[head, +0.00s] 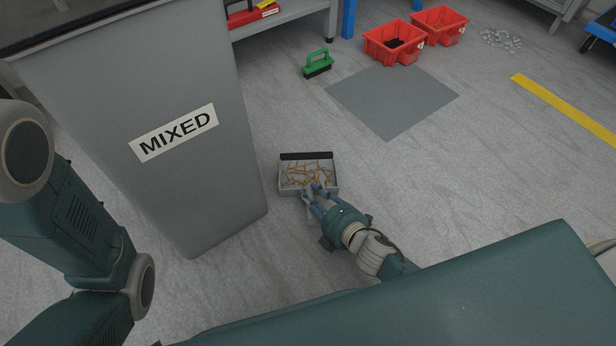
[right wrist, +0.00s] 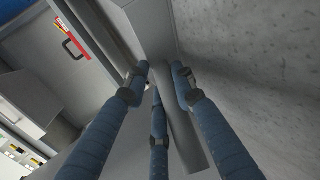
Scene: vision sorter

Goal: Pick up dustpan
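The dustpan (head: 282,188) lies on the floor beside the grey bin in the head view. It is a shallow light grey pan with a black far edge and brass-coloured pieces inside. My right gripper (head: 314,190) overlaps its near edge in that view, and the handle is hidden or cannot be made out. In the right wrist view the blue fingers (right wrist: 160,72) are spread with a gap between their tips.
The tall grey bin marked MIXED (head: 215,205) stands close left of the dustpan. A green brush (head: 318,62) lies farther back. Red crates (head: 394,42) stand near a grey floor patch (head: 392,98). A yellow floor line (head: 565,110) is at right. Floor right of the dustpan is clear.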

